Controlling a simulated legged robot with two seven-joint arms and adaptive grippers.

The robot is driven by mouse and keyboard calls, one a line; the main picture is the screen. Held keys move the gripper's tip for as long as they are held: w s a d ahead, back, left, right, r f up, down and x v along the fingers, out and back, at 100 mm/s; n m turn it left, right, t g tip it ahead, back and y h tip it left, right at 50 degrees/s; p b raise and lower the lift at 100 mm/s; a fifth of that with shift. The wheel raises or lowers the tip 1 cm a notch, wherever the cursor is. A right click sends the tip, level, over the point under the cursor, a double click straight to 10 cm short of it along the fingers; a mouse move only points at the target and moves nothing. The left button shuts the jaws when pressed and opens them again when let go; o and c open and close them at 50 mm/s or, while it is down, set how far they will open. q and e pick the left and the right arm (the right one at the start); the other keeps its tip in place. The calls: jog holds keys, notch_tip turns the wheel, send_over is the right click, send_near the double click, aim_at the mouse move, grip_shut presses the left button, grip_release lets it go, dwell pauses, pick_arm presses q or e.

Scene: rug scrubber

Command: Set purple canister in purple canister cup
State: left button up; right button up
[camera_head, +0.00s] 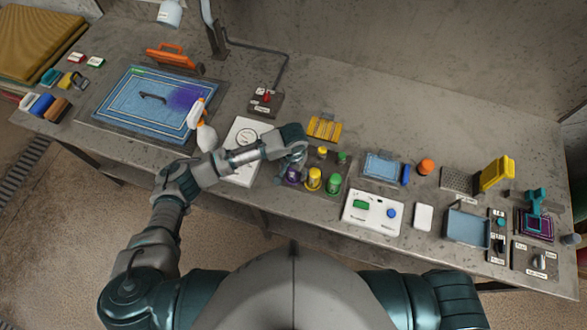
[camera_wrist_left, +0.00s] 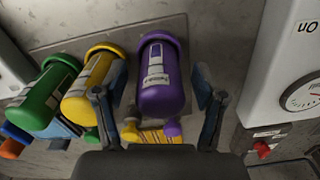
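The purple canister (camera_wrist_left: 160,92) stands between the two fingers of my left gripper (camera_wrist_left: 160,108) in the left wrist view, with a visible gap on each side. Its far end meets a wider purple ring (camera_wrist_left: 158,38), which looks like the purple canister cup; how deep it sits is unclear. In the head view, my left gripper (camera_head: 292,163) is over the purple canister (camera_head: 292,176) and partly hides it. The yellow canister (camera_head: 314,178) and green canister (camera_head: 334,183) stand beside it in a row. My right gripper is not in view.
Small yellow (camera_head: 322,151) and green (camera_head: 341,157) pieces stand behind the canisters. A white panel with a dial (camera_head: 246,136) is close on the left. A white button box (camera_head: 373,212) is on the right. The bench back is mostly clear.

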pick_arm(q)
jog(key=shift+r, duration=0.1)
notch_tip(320, 180, up, 12)
jog(key=shift+d+f, duration=0.1)
dwell(0.4)
jog(key=shift+p, duration=0.85)
jog(key=shift+f, duration=0.1)
